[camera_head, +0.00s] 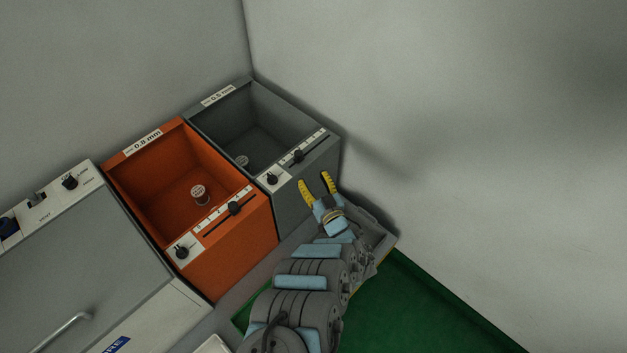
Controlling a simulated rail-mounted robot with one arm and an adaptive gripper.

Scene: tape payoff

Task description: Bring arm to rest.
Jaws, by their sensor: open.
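My gripper (319,184) has two yellow fingers spread apart, with nothing between them. It is in front of the dark grey bin's (310,190) front face, near that bin's right end. Whether the fingertips touch the face cannot be told. My arm comes up from the bottom of the picture, grey with light blue parts, and hides part of the bench and the floor.
An orange bin (240,255) marked 0.8 mm stands left of the grey bin; each holds a small round labelled piece. A grey-lidded machine (85,255) with a handle is farther left. Pale walls close the back and right. Green floor (430,315) shows at lower right.

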